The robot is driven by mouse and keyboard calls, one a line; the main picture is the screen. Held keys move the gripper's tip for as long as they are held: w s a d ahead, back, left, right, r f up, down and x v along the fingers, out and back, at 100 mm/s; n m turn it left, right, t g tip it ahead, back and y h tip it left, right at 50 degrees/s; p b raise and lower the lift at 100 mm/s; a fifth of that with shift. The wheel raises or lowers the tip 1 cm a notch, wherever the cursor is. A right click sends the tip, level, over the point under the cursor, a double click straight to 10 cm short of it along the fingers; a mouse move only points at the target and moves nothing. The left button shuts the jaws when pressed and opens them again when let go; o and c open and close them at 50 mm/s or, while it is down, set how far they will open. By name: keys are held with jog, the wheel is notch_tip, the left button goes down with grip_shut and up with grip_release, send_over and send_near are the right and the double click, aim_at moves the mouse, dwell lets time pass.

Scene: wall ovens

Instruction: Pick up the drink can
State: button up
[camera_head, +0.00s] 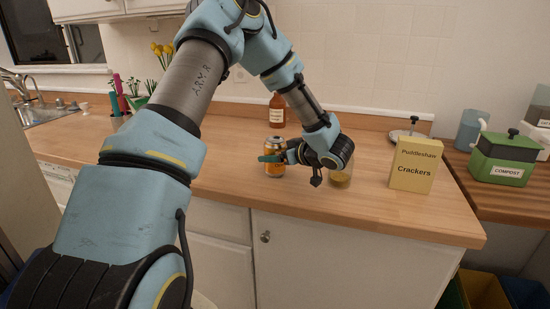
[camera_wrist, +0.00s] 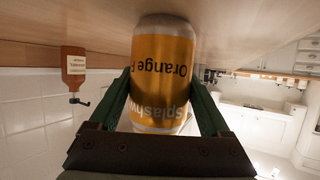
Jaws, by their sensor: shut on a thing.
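The drink can (camera_head: 274,165) is orange with silver ends and stands upright on the wooden counter. In the wrist view the can (camera_wrist: 163,75) appears upside down, with "Orange" and "Splash" lettering, between the two green fingers. My gripper (camera_head: 272,158) reaches the can from the right, and its fingers lie along the can's sides. In the wrist view my gripper (camera_wrist: 163,100) is shut on the can. The can's base looks to be at the counter surface; I cannot tell whether it is lifted.
A jar (camera_head: 341,176) stands close to the right of my gripper. A yellow cracker box (camera_head: 413,165) is farther right, with a green compost bin (camera_head: 502,160) beyond. A brown bottle (camera_head: 277,112) stands behind the can. The counter left of the can is clear.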

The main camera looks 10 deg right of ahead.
aim_at(275, 139)
jog(key=shift+c, duration=0.5)
notch_tip(275, 139, up, 10)
jog(key=shift+b, duration=0.9)
dwell(1.6)
